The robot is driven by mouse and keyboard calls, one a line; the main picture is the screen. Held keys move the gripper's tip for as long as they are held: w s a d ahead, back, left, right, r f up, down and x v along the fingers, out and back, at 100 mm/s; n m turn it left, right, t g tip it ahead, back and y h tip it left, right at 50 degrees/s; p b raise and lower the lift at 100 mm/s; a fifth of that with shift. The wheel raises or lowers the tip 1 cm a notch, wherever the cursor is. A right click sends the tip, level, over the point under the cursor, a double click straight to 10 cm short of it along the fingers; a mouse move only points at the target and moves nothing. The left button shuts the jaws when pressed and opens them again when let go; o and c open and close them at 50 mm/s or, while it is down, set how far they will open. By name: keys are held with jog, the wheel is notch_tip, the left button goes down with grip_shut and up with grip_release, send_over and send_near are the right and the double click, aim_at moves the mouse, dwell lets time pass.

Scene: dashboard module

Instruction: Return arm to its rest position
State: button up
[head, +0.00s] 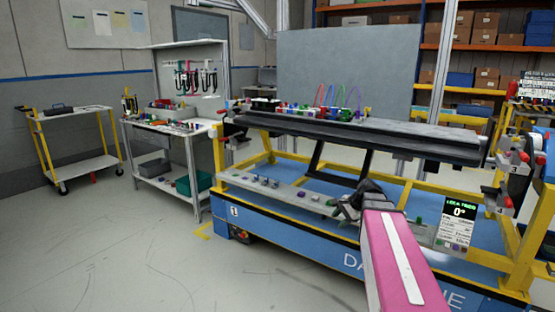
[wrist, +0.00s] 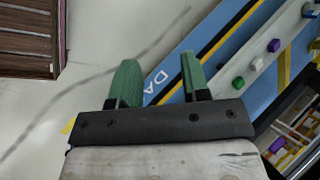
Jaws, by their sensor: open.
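My arm (head: 393,255), pink with a white stripe, reaches forward from the lower right in the head view. The dark wrist end with my gripper (head: 352,205) is in front of the dashboard cart's lower shelf. Its fingertips are hard to make out there. In the wrist view my gripper (wrist: 158,78) has two green fingers wide apart with nothing between them. Below them are the grey floor and the cart's blue base (wrist: 215,45).
The yellow-framed cart carries a long black dashboard beam (head: 330,132). Small parts line its lower shelf (head: 310,200). A workbench (head: 165,130) and a trolley (head: 75,110) stand at left. A brown slatted object (wrist: 30,40) is at the wrist view's upper left. The left floor is clear.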

jog(key=s+a+f+n+g+h, duration=0.1)
jog(key=s+a+f+n+h, duration=0.1)
jog(key=s+f+n, duration=0.4)
jog(key=s+a+f+n+g+h, duration=0.1)
jog(key=s+a+f+n+h, duration=0.2)
jog(key=s+f, duration=0.4)
jog(key=shift+s+a+f+n+g+h, duration=0.2)
jog(key=shift+a+f+n+g+h, duration=0.25)
jog(key=shift+f+n, duration=0.7)
jog(key=shift+d+r+n, duration=0.1)
jog(key=shift+r+n, duration=0.15)
jog(key=shift+r, duration=0.05)
dwell(1.8)
